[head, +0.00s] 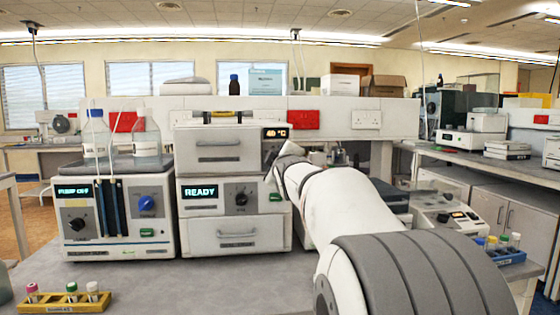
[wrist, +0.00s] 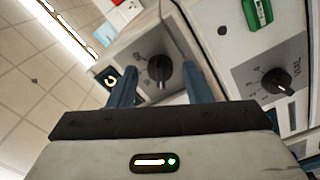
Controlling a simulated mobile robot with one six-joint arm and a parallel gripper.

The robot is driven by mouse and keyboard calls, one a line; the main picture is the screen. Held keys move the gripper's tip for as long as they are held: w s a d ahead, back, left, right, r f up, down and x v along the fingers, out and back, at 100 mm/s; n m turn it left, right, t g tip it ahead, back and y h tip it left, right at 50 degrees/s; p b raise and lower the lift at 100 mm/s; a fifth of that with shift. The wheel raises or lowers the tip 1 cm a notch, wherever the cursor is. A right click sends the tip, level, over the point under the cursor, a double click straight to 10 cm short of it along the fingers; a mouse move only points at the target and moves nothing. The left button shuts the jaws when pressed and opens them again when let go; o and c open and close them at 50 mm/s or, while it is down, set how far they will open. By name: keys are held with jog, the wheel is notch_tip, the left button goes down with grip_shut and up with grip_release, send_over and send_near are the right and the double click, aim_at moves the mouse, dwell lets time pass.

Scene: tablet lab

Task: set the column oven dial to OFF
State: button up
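The column oven appears to be the top unit (head: 221,151) of the middle stack in the head view, with an amber display (head: 275,133) reading 40 °C. Its black dial (wrist: 159,70) shows in the wrist view beside the display (wrist: 110,79); my arm hides it in the head view. My gripper (wrist: 161,77) is open, with one blue finger on each side of the dial in the picture. I cannot tell whether the fingers touch it. The marks around the dial are too small to read. My gripper (head: 283,163) is small in the head view, at the oven's right front.
Below the oven, a unit showing READY has another black dial (head: 241,198), also in the wrist view (wrist: 277,82). A pump unit (head: 118,214) with bottles on top stands left. A yellow vial rack (head: 62,303) lies front left, a blue rack (head: 508,257) right. Bench between is clear.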

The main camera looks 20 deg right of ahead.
jog(key=v, duration=0.7)
jog(key=shift+s, duration=0.4)
jog(key=shift+a, duration=0.15)
jog(key=s+a+f+m+g+y+p, duration=0.1)
jog(key=s+a+f+m+g+p, duration=0.2)
jog(key=s, duration=0.6)
jog(key=s+a+f+m+g+y+p, duration=0.2)
jog(key=s+a+f+m+g+p, duration=0.1)
jog(key=s+a+f+g+p, duration=0.4)
jog(key=s+a+f+m+g+y+p, duration=0.2)
jog(key=s+a+f+p, duration=0.4)
jog(key=s, duration=0.5)
jog(key=f+m+g+p, duration=0.1)
jog(key=g, duration=0.1)
jog(key=shift+s+f+g, duration=0.3)
jog(key=shift+g, duration=0.1)
jog(key=shift+a, duration=0.1)
